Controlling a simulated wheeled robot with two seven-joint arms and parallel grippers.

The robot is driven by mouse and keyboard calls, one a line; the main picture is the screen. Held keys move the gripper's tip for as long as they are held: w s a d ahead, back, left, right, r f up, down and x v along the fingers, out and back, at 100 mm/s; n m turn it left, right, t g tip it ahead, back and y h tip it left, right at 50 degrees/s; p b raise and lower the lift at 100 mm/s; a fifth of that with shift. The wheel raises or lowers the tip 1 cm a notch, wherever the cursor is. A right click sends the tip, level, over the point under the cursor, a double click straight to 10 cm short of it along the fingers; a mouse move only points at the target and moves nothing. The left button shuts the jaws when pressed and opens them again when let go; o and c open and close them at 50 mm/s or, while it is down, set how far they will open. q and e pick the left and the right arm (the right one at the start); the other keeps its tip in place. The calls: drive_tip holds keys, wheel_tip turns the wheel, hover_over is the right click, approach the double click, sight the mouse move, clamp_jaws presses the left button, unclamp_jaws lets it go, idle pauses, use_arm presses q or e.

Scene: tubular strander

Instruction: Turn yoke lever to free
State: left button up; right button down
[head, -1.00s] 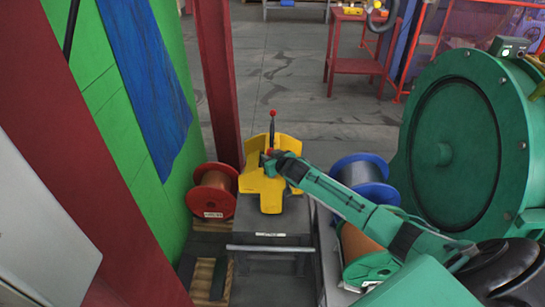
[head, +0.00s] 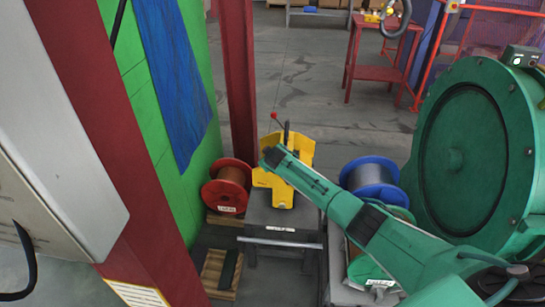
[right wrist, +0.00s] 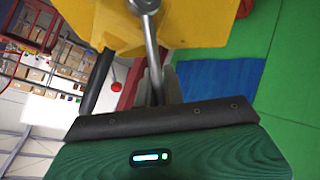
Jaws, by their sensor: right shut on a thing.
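The yellow yoke (head: 283,192) stands on a grey stand in the middle of the head view, and its yellow body (right wrist: 200,22) fills the top of the right wrist view. A metal lever rod (right wrist: 151,45) runs from a round hub at the yoke down between my right gripper's fingers (right wrist: 153,88), which are shut on it. In the head view my right gripper (head: 269,156) is at the yoke's upper left, its fingers hardly visible. A red ball (head: 274,115) on a thin rod leans left beside a dark post (head: 286,134). My left gripper is out of view.
A red spool (head: 226,186) stands left of the yoke and a blue spool (head: 372,183) right of it. A large green drum housing (head: 480,150) is at the right. A dark red column (head: 238,80) rises behind the red spool.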

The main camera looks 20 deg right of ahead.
idle(0.4)
drive_tip(key=c, duration=1.5)
unclamp_jaws()
drive_tip(key=shift+w+a+f, duration=0.1)
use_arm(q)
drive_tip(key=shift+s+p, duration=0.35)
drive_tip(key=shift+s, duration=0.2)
use_arm(e)
drive_tip(key=shift+v, duration=6.9)
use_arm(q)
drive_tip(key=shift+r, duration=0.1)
